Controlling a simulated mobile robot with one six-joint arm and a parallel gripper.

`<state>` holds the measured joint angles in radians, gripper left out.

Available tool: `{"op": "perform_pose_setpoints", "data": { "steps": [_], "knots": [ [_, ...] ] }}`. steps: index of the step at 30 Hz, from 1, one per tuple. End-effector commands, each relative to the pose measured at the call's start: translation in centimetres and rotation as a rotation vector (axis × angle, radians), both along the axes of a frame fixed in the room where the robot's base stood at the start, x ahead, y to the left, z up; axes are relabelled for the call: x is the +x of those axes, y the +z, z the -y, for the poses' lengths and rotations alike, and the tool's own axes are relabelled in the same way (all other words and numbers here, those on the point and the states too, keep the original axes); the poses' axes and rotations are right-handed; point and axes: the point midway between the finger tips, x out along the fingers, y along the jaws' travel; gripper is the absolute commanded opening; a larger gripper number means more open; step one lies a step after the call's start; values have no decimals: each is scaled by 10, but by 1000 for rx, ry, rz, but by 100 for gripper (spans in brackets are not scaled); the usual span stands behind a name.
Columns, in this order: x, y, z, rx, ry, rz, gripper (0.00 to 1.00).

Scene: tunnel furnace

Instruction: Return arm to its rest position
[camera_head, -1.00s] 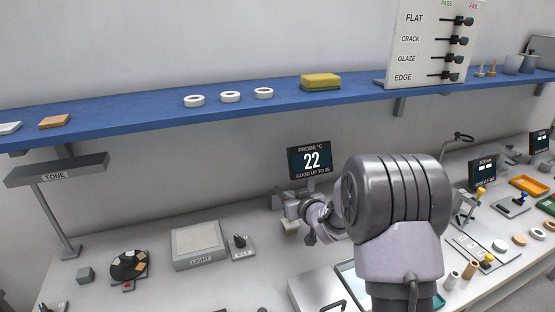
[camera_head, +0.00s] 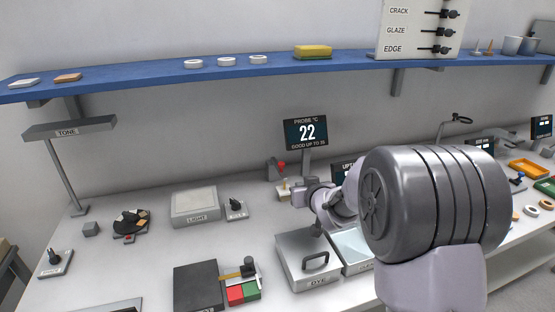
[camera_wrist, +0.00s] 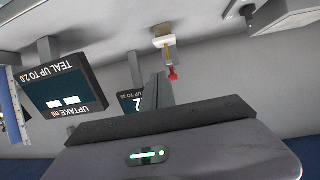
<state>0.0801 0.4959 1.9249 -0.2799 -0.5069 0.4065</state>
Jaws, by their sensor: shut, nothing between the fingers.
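My arm fills the right half of the head view, with its large grey joint in front. Its far end reaches back over the bench to below the probe display (camera_head: 306,132), which reads 22. In the wrist view my gripper (camera_wrist: 158,80) shows its grey body along the bottom edge. Its narrow fingers are together with nothing between them.
A lidded box marked DYE (camera_head: 307,262) stands below the arm. A blue shelf (camera_head: 150,82) with rings and a sponge runs above. The uptake display (camera_wrist: 66,88) is near the gripper.

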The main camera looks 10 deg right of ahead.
Motion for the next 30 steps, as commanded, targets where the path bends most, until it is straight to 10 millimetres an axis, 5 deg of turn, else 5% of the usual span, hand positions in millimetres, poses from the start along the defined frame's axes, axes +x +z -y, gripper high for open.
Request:
{"op": "perform_pose_setpoints", "data": {
  "steps": [1,3,6,9,12,15,19,30],
  "knots": [
    [-26,36,7,10,-60,-30,0],
    [-80,66,16,41,-153,-118,0],
    [-177,90,14,121,-254,-266,0],
    [-276,91,-2,222,-302,-417,0],
    [-353,80,-24,312,-305,-538,0],
    [-400,70,-41,374,-290,-618,0],
    [-423,64,-50,406,-282,-662,0],
    [-423,64,-50,406,-282,-663,0]
  ]
}}
